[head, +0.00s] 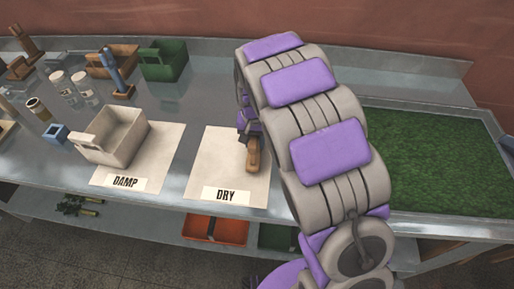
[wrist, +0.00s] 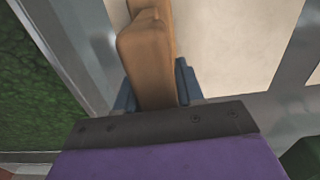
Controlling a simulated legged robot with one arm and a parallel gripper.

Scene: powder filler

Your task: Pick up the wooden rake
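My gripper (wrist: 155,88) has its blue fingers against both sides of a tan wooden piece, which I take as the wooden rake (wrist: 148,60). The wood runs from between the fingers to the top of the wrist view. In the head view the wooden rake (head: 253,156) shows as a short tan end over the "DRY" mat (head: 215,165). The rest of it is hidden behind my arm, and no teeth show. My gripper is mostly hidden there too. I cannot tell whether the wood touches the mat.
A beige bin (head: 115,137) stands on the "DAMP" mat (head: 165,150) to the left. Behind it are a blue-handled tool (head: 116,72), a green box (head: 163,61), a wooden box (head: 108,60) and several jars. A tray of green material (head: 430,165) lies right of my arm. An orange bin (head: 215,230) sits below.

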